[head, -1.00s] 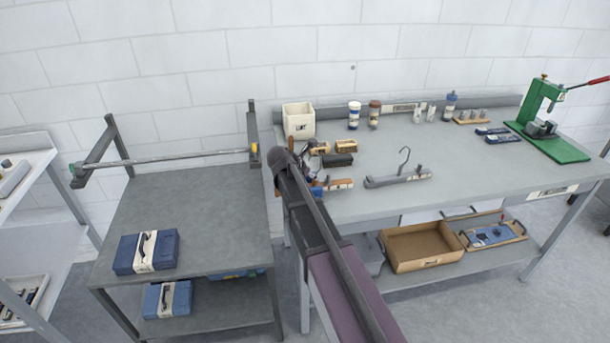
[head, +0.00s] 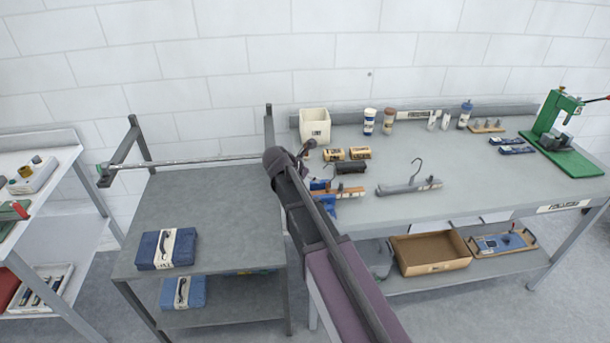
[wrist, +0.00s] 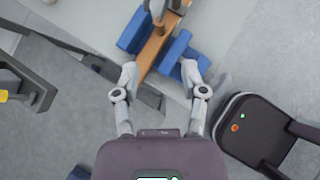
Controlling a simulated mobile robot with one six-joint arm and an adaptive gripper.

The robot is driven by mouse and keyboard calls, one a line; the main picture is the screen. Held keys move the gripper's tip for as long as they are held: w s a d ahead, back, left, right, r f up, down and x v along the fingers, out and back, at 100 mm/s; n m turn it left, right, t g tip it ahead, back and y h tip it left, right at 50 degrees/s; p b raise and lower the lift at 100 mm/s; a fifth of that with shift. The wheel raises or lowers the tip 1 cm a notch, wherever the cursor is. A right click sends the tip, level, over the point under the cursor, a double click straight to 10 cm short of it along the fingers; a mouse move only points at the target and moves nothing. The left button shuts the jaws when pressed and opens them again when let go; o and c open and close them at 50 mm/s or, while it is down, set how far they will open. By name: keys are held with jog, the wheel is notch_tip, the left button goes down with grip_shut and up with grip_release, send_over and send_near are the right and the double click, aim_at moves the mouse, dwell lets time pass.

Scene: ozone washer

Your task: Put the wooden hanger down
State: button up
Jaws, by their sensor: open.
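The wooden hanger (head: 349,191) lies at the left end of the grey bench, just right of my arm. It also shows in the wrist view as a brown bar (wrist: 153,47) between blue blocks (wrist: 173,52). Whether it rests in them or directly on the bench, I cannot tell. My gripper (wrist: 160,78) is open, with one finger on each side of the bar's near end and gaps visible between. In the head view my arm hides the gripper and the hanger's left end.
A metal rail (head: 200,162) spans above the lower left cart (head: 205,205). A green press (head: 562,135) stands far right.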

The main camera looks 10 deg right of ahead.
jog(key=shift+a, duration=0.1)
dwell(0.6)
jog(key=shift+s, duration=0.1)
jog(key=s+d+f+m+g+y, duration=0.2)
jog(key=s+m+y, duration=0.1)
jog(key=s+m, duration=0.9)
jog(key=s+d+f+m+g+y, duration=0.2)
jog(key=s+f+m+g+y, duration=0.1)
jog(key=s+m, duration=0.9)
jog(key=shift+s+d+f+m+y, duration=0.15)
jog(key=shift+m+y, duration=0.25)
jog(key=shift+y, duration=0.3)
